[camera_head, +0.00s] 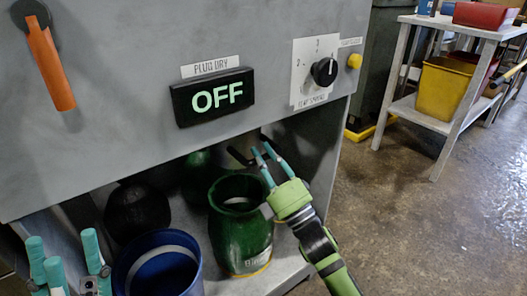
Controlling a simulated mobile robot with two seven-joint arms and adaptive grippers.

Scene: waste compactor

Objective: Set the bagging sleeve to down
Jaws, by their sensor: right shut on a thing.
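My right gripper (268,160) is under the compactor's front panel, just behind and right of the mouth of the green jar. Its teal fingers point up and left, with dark pieces at their ends in the shadow. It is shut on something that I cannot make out. I cannot pick out the bagging sleeve with certainty. An orange lever (51,67) hangs down, slightly tilted, from a dark pivot at the panel's upper left; no gripper touches it. My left gripper (72,262) is at the lower left, its teal fingers apart and empty, beside the blue bin.
The green jar (242,232) and blue bin (190,282) stand under the grey panel (130,110). A dark round object (136,211) is behind them. The panel carries an OFF display (214,97), a black knob (324,71) and a yellow button (354,61). Open floor lies to the right.

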